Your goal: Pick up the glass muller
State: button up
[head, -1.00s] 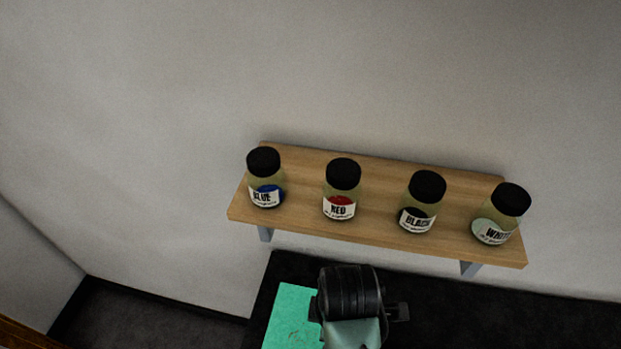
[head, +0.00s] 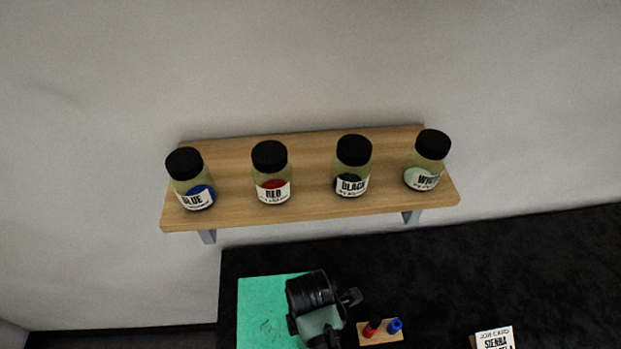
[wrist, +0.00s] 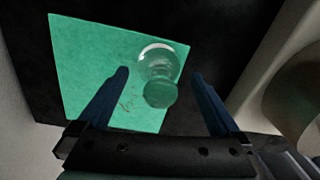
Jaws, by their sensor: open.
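The clear glass muller (wrist: 158,93) stands on a green sheet (wrist: 85,60) in the wrist view, with a round knob toward me and a wider clear part beyond it. My gripper (wrist: 161,73) is open, its two blue fingers apart on either side of the muller in the picture. I cannot tell how far the fingertips are above it. In the head view, the green sheet (head: 262,305) shows partly behind my dark arm end, and the muller is hidden.
A wall shelf (head: 310,209) holds blue (head: 190,181), red (head: 271,174), black (head: 351,168) and white (head: 428,163) jars above the black tabletop (head: 540,260). A small wooden block (head: 394,337) with red and blue pieces and a job card (head: 495,339) lie to the right.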

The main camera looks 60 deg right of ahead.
jog(key=shift+f, duration=1.55)
grip_shut()
jog(key=shift+r, duration=0.15)
notch_tip(320, 180, up, 10)
jog(key=shift+f+b, duration=0.1)
jog(key=shift+b, duration=0.2)
jog(key=w+a+m+b, duration=0.1)
jog(key=w+a+m, duration=0.4)
jog(key=a, duration=0.4)
jog(key=w+a+m+b, duration=0.1)
jog(key=w+a+m, duration=0.4)
jog(key=w+a, duration=0.2)
jog(key=shift+w+a+f+b, duration=0.2)
jog(key=shift+a+f+b, duration=0.2)
jog(key=shift+a, duration=0.65)
